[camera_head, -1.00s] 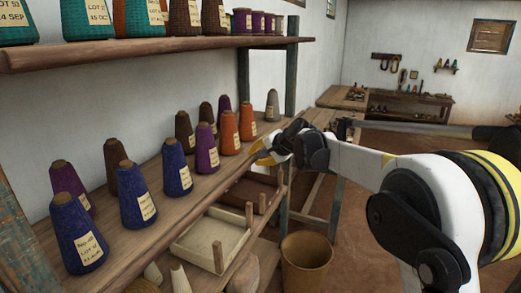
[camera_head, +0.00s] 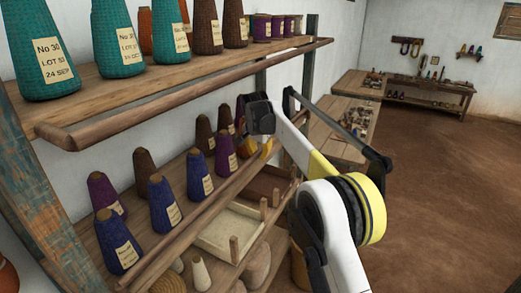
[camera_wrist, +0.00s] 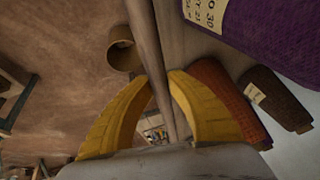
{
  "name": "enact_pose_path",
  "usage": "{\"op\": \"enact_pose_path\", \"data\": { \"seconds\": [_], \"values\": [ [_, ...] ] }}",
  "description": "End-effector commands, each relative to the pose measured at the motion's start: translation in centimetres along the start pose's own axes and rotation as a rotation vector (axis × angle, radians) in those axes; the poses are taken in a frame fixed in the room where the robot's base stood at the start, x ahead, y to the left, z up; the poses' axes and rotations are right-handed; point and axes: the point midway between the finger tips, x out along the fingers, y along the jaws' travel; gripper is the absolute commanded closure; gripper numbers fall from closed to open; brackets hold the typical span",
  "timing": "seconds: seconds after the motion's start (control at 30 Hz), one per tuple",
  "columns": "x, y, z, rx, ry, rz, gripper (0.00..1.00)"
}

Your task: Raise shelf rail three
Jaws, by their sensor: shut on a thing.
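A long wooden rail (camera_head: 195,218) runs along the front edge of the middle shelf (camera_head: 140,222), beside the row of yarn cones. My gripper (camera_head: 266,149) is at the far part of this rail, with its yellow fingers low at the shelf's front. In the wrist view the rail (camera_wrist: 150,50) passes between the two yellow fingers of my gripper (camera_wrist: 172,82), which are closed around it. The far end of the rail is hidden behind my arm. I cannot tell how far the rail stands above the shelf board.
Purple (camera_head: 226,152) and blue (camera_head: 163,203) cones stand close behind the rail. The upper shelf (camera_head: 130,77) with its own front rail (camera_head: 180,104) overhangs. A pale tray (camera_head: 228,228) lies below. A bin (camera_wrist: 122,55) stands on the floor. Open floor (camera_head: 440,180) lies to the right.

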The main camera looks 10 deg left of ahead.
Motion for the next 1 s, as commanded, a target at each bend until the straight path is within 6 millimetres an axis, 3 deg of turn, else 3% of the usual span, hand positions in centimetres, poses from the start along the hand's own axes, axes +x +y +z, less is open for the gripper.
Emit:
{"op": "enact_pose_path", "data": {
  "seconds": [0.67, 0.7, 0.73, 1.0],
  "values": [
    [0.20, -0.33, 0.20, 0.001, -0.003, -0.003, 1.00],
    [0.20, -0.33, 0.20, 0.001, -0.003, -0.003, 0.69],
    [0.20, -0.33, 0.19, 0.001, -0.003, -0.003, 0.60],
    [0.15, -0.28, 0.11, 0.001, -0.002, -0.003, 0.58]
  ]
}}
